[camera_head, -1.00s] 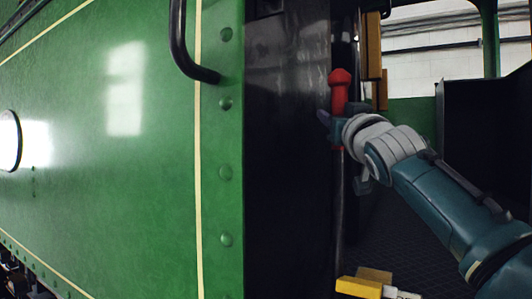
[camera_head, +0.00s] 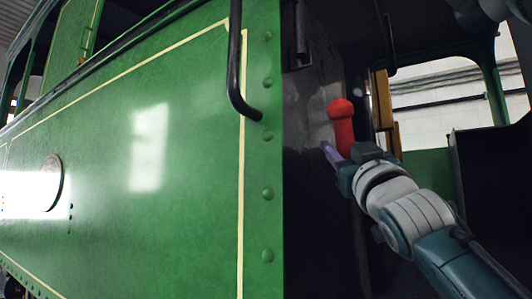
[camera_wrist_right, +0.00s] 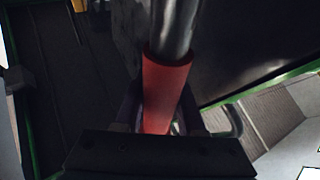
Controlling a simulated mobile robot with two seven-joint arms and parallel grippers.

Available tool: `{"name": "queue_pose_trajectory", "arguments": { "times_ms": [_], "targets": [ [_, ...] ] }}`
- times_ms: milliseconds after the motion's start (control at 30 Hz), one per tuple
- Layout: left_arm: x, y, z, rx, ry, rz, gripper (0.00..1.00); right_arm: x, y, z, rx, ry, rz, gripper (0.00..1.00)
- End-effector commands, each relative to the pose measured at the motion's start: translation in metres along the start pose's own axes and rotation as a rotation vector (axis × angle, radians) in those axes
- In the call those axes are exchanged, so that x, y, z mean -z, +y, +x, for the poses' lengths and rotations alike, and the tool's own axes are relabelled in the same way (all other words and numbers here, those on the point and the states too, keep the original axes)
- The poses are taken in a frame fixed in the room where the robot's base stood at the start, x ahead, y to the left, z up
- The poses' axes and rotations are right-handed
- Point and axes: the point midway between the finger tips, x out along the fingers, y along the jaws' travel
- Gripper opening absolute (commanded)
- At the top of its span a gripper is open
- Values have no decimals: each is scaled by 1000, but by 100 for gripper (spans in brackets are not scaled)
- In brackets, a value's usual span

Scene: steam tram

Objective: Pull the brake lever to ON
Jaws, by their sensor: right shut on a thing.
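The brake lever's red handle (camera_head: 341,122) stands up beside the dark panel in the head view, leaning slightly, with its rounded top clear. My right gripper (camera_head: 343,158) is shut around the lower part of the handle. In the right wrist view the red handle (camera_wrist_right: 166,88) lies between the fingers of my right gripper (camera_wrist_right: 160,125), with the lever's dark shiny rod (camera_wrist_right: 174,28) running on beyond it. The rod below the gripper is hidden by my arm in the head view. My left gripper is not in view. No ON marking shows.
The green riveted side panel (camera_head: 185,150) with a black handrail (camera_head: 237,70) fills the left. The dark panel (camera_head: 310,150) is close beside the lever. A yellow-brown post (camera_head: 384,110) stands behind it. The cab opening is at the right.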

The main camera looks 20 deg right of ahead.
Motion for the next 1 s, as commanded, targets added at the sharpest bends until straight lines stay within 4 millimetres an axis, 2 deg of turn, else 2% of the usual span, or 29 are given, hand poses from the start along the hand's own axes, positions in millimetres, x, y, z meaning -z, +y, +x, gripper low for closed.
{"name": "queue_pose_trajectory", "arguments": {
  "times_ms": [100, 133, 367, 633, 733, 867, 1000],
  "targets": [
    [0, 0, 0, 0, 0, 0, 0, 3, -4, -1, 9, 12, -5, 0],
    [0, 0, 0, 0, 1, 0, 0, 4, -4, -1, 9, 13, -4, 41],
    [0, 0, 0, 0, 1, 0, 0, 2, -3, -1, 7, 8, -2, 66],
    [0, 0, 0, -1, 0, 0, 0, 1, -2, -1, 5, 6, -2, 68],
    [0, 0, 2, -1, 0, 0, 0, 0, -3, -8, 6, 4, -2, 68],
    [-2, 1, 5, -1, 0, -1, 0, -1, -3, -29, 6, 4, -1, 68],
    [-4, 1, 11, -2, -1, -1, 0, -1, -3, -59, 7, 4, -2, 68]
  ]
}}
